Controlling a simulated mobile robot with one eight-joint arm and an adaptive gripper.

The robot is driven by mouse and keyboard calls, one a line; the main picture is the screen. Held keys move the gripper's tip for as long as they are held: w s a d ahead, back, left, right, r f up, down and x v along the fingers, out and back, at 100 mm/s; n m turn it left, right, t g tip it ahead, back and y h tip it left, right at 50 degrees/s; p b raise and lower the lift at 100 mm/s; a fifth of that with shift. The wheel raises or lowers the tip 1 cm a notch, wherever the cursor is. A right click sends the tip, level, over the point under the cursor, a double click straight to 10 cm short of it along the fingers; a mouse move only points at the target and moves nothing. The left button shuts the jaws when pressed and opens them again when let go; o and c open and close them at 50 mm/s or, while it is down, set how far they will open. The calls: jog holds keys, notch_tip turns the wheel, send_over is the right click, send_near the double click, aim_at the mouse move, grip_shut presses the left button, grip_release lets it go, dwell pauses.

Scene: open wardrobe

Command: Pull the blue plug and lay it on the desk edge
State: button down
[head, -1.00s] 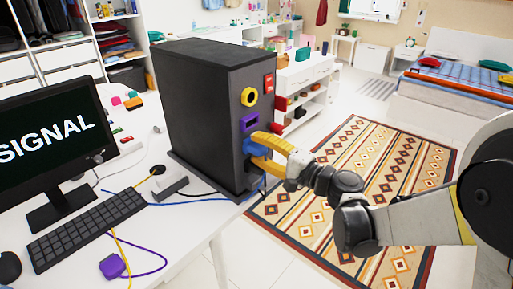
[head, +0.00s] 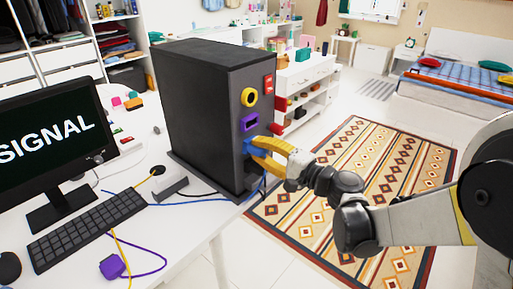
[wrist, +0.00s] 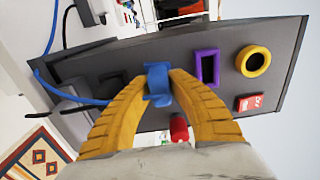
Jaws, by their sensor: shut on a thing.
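The blue plug (head: 247,147) is at the front face of the black computer tower (head: 205,95), below the purple socket (head: 249,121). My gripper (head: 252,150), with yellow fingers, is shut on it from the front. In the wrist view the blue plug (wrist: 158,84) sits between the two fingertips (wrist: 160,80). I cannot tell whether it is still fully seated, since the fingers cover part of it. A blue cable (wrist: 75,92) shows beside the tower. The white desk (head: 190,225) bears the tower near its right edge.
A yellow ring socket (head: 249,97) and a red switch (head: 268,84) are above on the tower. A purple plug (head: 112,266) lies at the desk's front, with a keyboard (head: 87,222) and monitor (head: 50,150) to the left. The desk front right of the purple plug is largely bare.

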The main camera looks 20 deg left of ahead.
jog(key=shift+s+d, duration=0.1)
jog(key=shift+d, duration=0.15)
jog(key=shift+s+d, duration=0.1)
jog(key=shift+d, duration=0.1)
jog(key=shift+v, duration=0.8)
dwell(0.9)
jog(key=shift+b+v, duration=0.4)
jog(key=shift+v, duration=1.5)
